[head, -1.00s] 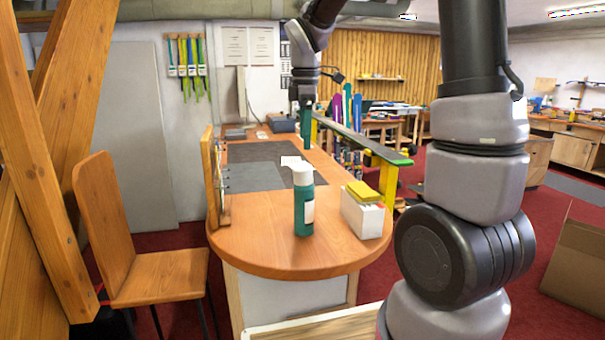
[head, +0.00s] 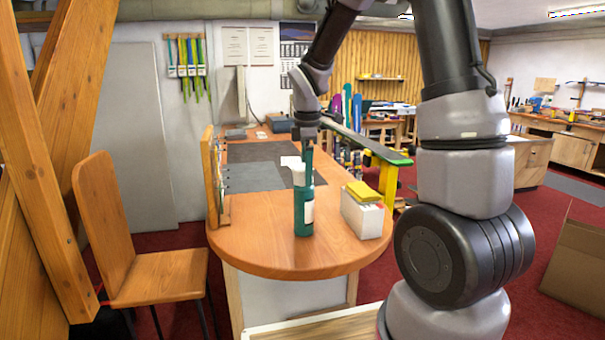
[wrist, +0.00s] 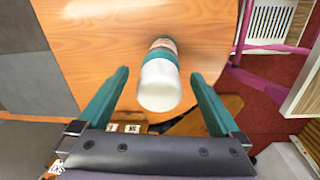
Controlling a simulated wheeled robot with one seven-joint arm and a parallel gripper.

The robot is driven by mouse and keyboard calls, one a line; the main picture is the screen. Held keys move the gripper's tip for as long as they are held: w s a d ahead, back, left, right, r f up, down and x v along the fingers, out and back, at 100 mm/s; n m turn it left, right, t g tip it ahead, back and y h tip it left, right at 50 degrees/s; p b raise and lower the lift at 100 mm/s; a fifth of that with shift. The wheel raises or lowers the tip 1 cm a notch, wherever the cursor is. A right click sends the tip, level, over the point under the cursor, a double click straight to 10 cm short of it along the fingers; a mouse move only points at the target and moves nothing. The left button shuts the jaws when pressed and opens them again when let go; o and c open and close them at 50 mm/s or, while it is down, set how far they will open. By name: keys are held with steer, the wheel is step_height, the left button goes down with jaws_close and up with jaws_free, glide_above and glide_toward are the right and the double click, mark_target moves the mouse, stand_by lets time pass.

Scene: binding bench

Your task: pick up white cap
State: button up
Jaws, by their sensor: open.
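The white cap (head: 297,174) sits on top of the upright teal bottle (head: 303,215) near the rounded end of the wooden table. My gripper (head: 308,168) points down over the cap, and a teal finger partly covers it in the head view. In the wrist view the cap (wrist: 160,84) lies between the two open fingers of my gripper (wrist: 159,75), with a gap on either side. The bottle's body (wrist: 163,46) is mostly hidden below the cap there.
A white box (head: 362,215) with a yellow block (head: 364,191) on it stands right of the bottle. A wooden rack (head: 214,180) lines the table's left edge. Dark mats (head: 250,172) lie behind. The table front (head: 275,255) is clear.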

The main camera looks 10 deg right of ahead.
steer(key=c, duration=1.5)
step_height(320, 180, up, 9)
steer(key=shift+r, duration=0.1)
steer(key=shift+c, duration=0.2)
steer(key=shift+w+d+r, duration=0.1)
steer(key=shift+d+r, duration=0.1)
steer(key=shift+r, duration=0.15)
steer(key=shift+d+g+y, duration=0.1)
steer(key=shift+g+y, duration=0.2)
steer(key=shift+y, duration=0.2)
